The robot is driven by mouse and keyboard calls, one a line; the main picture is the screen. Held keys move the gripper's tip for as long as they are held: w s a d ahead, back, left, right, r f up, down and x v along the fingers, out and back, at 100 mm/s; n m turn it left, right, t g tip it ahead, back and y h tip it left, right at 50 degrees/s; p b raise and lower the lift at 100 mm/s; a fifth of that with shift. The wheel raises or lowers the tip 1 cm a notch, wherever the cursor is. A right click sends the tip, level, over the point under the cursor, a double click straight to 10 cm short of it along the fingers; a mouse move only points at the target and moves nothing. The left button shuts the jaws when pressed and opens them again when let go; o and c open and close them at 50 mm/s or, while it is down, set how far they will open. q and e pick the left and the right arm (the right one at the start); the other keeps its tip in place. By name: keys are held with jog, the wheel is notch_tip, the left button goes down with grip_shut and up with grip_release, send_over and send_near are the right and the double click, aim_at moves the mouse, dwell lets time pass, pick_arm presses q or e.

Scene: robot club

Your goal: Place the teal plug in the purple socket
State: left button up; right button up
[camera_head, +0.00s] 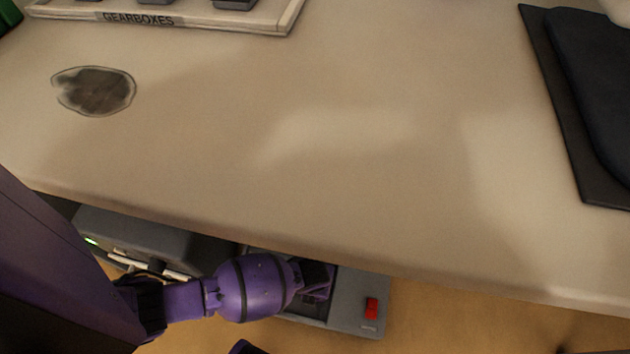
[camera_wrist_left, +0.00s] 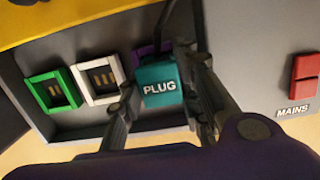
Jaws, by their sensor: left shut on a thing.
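The teal plug (camera_wrist_left: 159,88), marked PLUG, is between the two fingers of my left gripper (camera_wrist_left: 160,80) in the left wrist view. The gripper is shut on it. A dark cable runs up from the plug. The purple socket (camera_wrist_left: 149,49) is directly behind the plug, with only its purple edge showing; whether the plug is in it or just in front of it I cannot tell. In the head view my left gripper (camera_head: 317,281) is over the grey socket panel (camera_head: 350,297) below the table edge; the plug is hidden there.
A green socket (camera_wrist_left: 35,81) and a white socket (camera_wrist_left: 88,70) are left of the plug in the recessed panel. A red MAINS switch (camera_wrist_left: 305,76) is at right. The tabletop (camera_head: 330,140) overhangs above the arm. A grey machine (camera_head: 140,232) stands left of the panel.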

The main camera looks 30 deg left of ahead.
pick_arm(q)
jog(key=o, duration=1.1)
jog(key=shift+o, duration=0.4)
pick_arm(e)
jog(key=shift+s+f, duration=0.2)
jog(key=shift+s, duration=0.05)
jog(key=shift+s, duration=0.1)
pick_arm(q)
notch_tip(320, 180, up, 12)
jog(key=s+p, duration=0.1)
jog(key=p, duration=0.5)
jog(key=shift+s+d, duration=0.15)
jog(key=shift+s, duration=0.05)
pick_arm(e)
notch_tip(320, 180, up, 6)
jog(key=shift+w+r+m, duration=0.15)
jog(key=shift+w+m, duration=0.1)
jog(key=shift+m, duration=0.05)
